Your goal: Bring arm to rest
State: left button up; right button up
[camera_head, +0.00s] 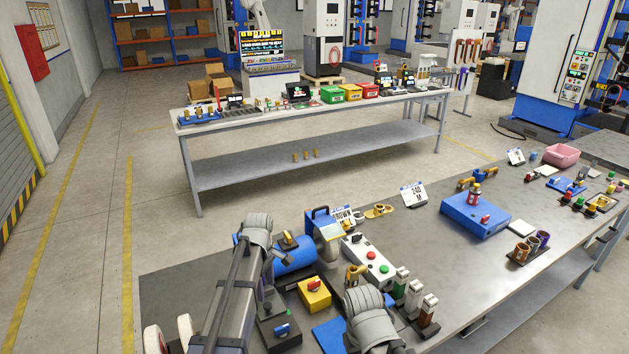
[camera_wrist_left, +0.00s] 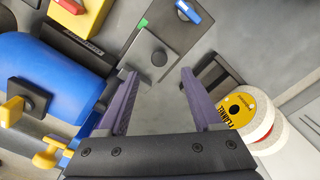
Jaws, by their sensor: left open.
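My left arm reaches in from the left in the head view, low over the near grey workbench (camera_head: 540,230). Its gripper (camera_head: 264,294) is mostly hidden behind the arm there. In the left wrist view the two purple fingers (camera_wrist_left: 162,90) stand wide apart with nothing between them but grey bench top. A black block with a grey plate (camera_wrist_left: 150,55) and blue handle lies just beyond the left finger. A grey arm link of mine shows at the bottom centre of the head view; no right gripper can be made out.
A blue cylinder (camera_wrist_left: 40,75) lies left of the fingers, and a yellow box with a red knob (camera_wrist_left: 80,15) beyond it. White rolls with a yellow label (camera_wrist_left: 240,108) stand close on the right. A blue box (camera_head: 475,213) sits farther along the bench.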

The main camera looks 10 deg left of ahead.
pick_arm(q)
jog(key=s+d+f+m+b, duration=0.3)
jog(key=s+d+m, duration=0.5)
jog(key=s+m, duration=0.1)
jog(key=s+d+f+m+y+b, duration=0.1)
jog(key=s+d+f+m+b, duration=0.2)
jog(key=s+d+m, duration=0.5)
jog(key=s+m, duration=0.2)
jog(key=s, duration=0.2)
jog(key=shift+f, duration=0.15)
dwell(1.7)
